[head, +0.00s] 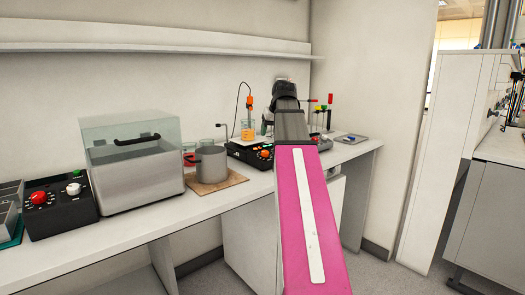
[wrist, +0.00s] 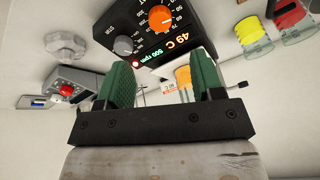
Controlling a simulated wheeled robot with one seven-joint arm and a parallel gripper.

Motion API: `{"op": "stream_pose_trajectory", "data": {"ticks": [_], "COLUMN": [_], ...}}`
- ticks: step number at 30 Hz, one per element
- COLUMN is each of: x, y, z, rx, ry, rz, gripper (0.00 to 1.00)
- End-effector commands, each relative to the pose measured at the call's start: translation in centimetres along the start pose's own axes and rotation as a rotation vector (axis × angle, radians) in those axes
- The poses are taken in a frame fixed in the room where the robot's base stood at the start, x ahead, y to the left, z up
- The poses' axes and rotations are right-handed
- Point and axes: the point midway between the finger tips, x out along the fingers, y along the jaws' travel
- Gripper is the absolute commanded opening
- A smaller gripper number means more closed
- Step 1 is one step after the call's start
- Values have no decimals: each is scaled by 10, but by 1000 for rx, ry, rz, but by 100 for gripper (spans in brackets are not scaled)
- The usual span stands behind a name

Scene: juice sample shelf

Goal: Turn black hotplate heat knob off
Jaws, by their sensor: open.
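The black hotplate (head: 238,152) stands on the bench and is partly hidden by my arm in the head view. Its orange knob (head: 265,154) is on the front panel. In the wrist view the hotplate (wrist: 185,38) fills the top middle, with the orange knob (wrist: 160,18), a grey knob (wrist: 123,46) and a display showing 49 C and 500 rpm. My gripper (wrist: 162,68) is open, with green fingers apart and nothing held. Its fingertips appear near the hotplate's panel, apart from the orange knob. My gripper is hidden in the head view.
A beaker of orange liquid (head: 248,133) stands on the hotplate, with a probe above. A pot (head: 211,160) on a board and a lidded bath (head: 137,180) stand to the left. A grey box with a red knob (wrist: 66,90) shows in the wrist view. A shelf (head: 150,48) runs above.

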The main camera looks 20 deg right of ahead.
Motion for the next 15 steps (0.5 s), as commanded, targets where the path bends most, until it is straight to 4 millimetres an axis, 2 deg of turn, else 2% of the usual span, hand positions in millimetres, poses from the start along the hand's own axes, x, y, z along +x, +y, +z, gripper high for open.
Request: {"op": "stream_pose_trajectory", "data": {"ticks": [15], "x": [72], "y": [0], "z": [0], "rx": [0], "ry": [-2], "rz": [0], "gripper": [61]}}
